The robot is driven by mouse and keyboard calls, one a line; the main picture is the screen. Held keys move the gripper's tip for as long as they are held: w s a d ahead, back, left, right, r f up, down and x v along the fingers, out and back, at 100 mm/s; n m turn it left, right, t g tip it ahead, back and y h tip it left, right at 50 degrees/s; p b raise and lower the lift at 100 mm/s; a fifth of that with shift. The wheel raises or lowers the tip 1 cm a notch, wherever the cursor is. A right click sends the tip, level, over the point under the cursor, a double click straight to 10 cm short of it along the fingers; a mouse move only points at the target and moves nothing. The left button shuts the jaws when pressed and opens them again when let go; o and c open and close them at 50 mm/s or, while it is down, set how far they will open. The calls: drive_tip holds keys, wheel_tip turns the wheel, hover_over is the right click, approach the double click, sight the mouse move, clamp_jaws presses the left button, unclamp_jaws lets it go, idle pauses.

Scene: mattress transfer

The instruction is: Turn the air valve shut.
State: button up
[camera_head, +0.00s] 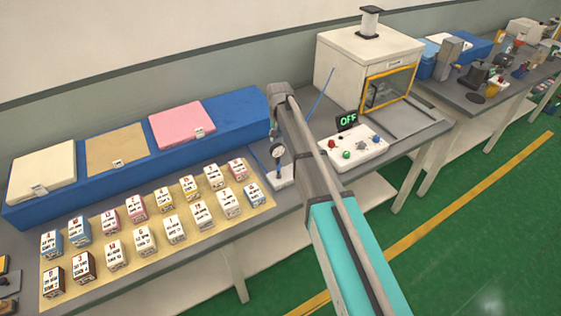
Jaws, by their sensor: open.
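A small round gauge (277,150) with a pale dial stands on a low white base (282,181) at the front of the bench, just left of my arm. It appears to belong to the air fitting, but I cannot make out a valve handle or its position. My arm crosses the middle of the view and bends above the bench beside the gauge. My gripper cannot be made out; the arm hides part of the area behind the gauge.
A white control box (353,150) with coloured knobs and a green "OFF" display (347,120) sits right of my arm. Behind it stands a white machine (345,62) with an orange-framed window. Labelled blocks cover a tan mat (68,291). A blue stand (235,112) holds coloured pads.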

sight(279, 165)
drive_tip(key=shift+f, duration=0.15)
wheel_tip(279, 165, down, 14)
drive_tip(key=b, duration=1.3)
drive_tip(key=shift+r+b, duration=0.25)
drive_tip(key=shift+b, duration=0.15)
idle(0.4)
clamp_jaws()
